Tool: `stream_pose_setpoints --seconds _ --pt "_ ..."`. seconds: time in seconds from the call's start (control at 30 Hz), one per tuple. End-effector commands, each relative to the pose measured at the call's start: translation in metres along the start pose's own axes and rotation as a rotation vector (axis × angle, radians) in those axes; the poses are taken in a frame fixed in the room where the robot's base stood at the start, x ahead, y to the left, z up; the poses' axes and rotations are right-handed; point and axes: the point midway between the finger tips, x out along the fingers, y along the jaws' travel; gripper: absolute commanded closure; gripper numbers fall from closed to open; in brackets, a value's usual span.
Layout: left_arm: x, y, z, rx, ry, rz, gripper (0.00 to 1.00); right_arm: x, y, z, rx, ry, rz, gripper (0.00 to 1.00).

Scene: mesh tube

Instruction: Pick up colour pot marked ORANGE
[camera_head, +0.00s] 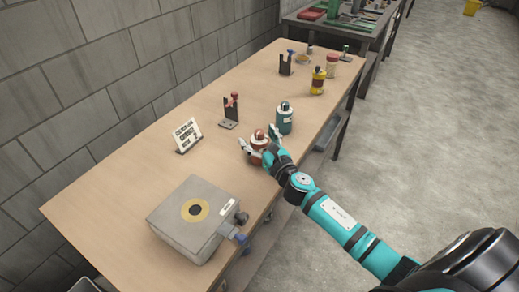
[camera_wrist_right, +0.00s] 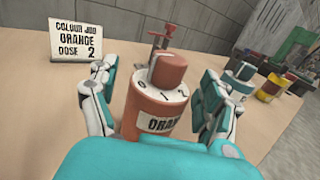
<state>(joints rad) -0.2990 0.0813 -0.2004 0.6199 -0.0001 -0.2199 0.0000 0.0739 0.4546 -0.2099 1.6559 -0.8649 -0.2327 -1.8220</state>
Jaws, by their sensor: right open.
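The colour pot marked ORANGE (camera_wrist_right: 158,105) is an orange-brown cylinder with a white dial ring and a brown knob on top. It stands upright on the table between the fingers of my right gripper (camera_wrist_right: 160,105). The fingers are open, one on each side of the pot, and I cannot tell whether they touch it. In the head view the pot (camera_head: 259,142) is partly hidden by my right gripper (camera_head: 261,147). A card (camera_wrist_right: 75,44) reading "COLOUR JOB ORANGE DOSE 2" stands behind to the left. My left gripper is not in view.
A teal pot (camera_head: 284,120) stands close beyond the gripper. A grey box (camera_head: 190,220) sits at the near end. A dark stand with a red clamp (camera_head: 230,110) is behind the pot.

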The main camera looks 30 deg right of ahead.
Motion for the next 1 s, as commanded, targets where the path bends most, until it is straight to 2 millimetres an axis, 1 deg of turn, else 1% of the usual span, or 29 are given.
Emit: stream_pose_setpoints --seconds 0.03,0.07,0.5,1.0 --pt "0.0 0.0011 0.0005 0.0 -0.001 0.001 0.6 -0.0001 -0.0001 0.0001 0.0 0.0 0.0 0.22" --pt "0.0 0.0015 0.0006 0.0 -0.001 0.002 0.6 -0.0002 -0.0002 0.0001 0.0 0.0 0.0 0.26" --pt "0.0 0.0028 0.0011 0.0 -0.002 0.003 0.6 -0.0004 -0.0004 0.0001 -0.001 0.0 0.0 0.84" --pt "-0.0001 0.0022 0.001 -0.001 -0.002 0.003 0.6 -0.0002 -0.0004 0.0008 -0.001 -0.001 0.0 0.88"
